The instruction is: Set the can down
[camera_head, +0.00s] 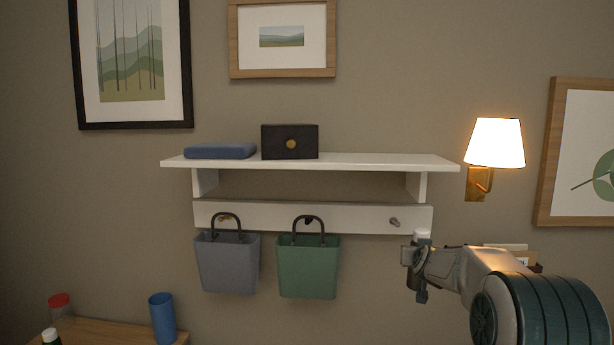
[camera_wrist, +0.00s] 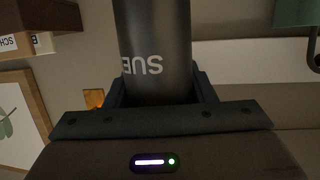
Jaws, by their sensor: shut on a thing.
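The can (camera_wrist: 152,40) is a dark cylinder with pale lettering, seen close up in the wrist view. My gripper (camera_wrist: 160,92) is shut on it, with a finger on each side. The can runs out of the top of that view, so its far end is hidden. In the head view my gripper (camera_head: 414,268) is at the lower right, in front of the wall below the right end of the white shelf. A small pale piece shows just above it; I cannot tell whether it is part of the can.
The white shelf (camera_head: 390,162) bears a blue flat case (camera_head: 220,151) and a black box (camera_head: 290,142). A grey basket (camera_head: 228,265) and a green basket (camera_head: 309,268) hang below. A wooden surface (camera_head: 120,333) with a blue cup (camera_head: 162,318) is lower left. A lit lamp (camera_head: 495,143) is right.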

